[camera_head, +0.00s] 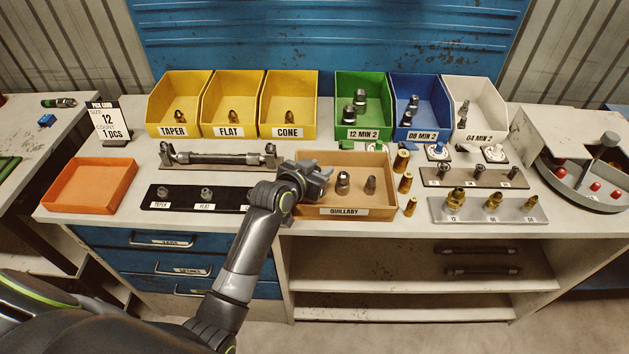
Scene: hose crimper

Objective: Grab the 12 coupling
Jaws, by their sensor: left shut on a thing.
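A green bin (362,133) labelled "12 MIN 2" stands at the back and holds metal couplings (360,98). My left gripper (326,176) is over the left part of a wooden tray (345,211) labelled "QUILLABY". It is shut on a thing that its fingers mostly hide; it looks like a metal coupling. A metal coupling (343,184) stands at the fingertips, and I cannot tell whether it is the held one. Another metal fitting (370,185) stands to its right in the tray. A card (105,122) reads size 12, 1 pcs. My right gripper is not in view.
Yellow bins (233,131), a blue bin (421,134) and a white bin (474,135) line the back. An empty orange tray (92,182) lies at left. Brass fittings (405,183) stand right of the wooden tray. A round red-knobbed machine (590,170) is far right.

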